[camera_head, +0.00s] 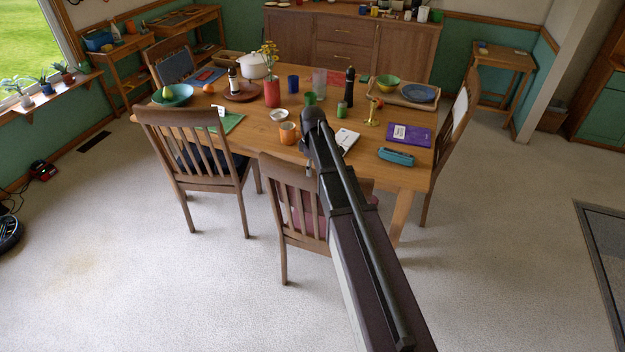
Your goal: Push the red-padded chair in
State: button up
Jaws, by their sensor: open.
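The red-padded chair (275,190) stands at the near side of the wooden table (360,165), right of another chair. It is upright, its slatted wooden back toward me. A strip of its dark red seat (311,216) shows between the slats and my arm. My arm crosses the picture from the lower right and covers the right part of the chair back and seat. The dark far end of my arm shows above the chair back, over the table edge in the picture. I make out no gripper fingers there, and I cannot tell whether my arm touches the chair.
A second chair (191,133) with a dark pad stands to the left. Other chairs stand at the right (462,115) and far left (172,62) of the table. Dishes, cups and a purple book (409,135) lie on the table. The near carpet (190,290) is clear.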

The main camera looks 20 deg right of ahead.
jog(key=shift+f+b, duration=1.55)
jog(key=shift+f, duration=0.25)
grip_shut()
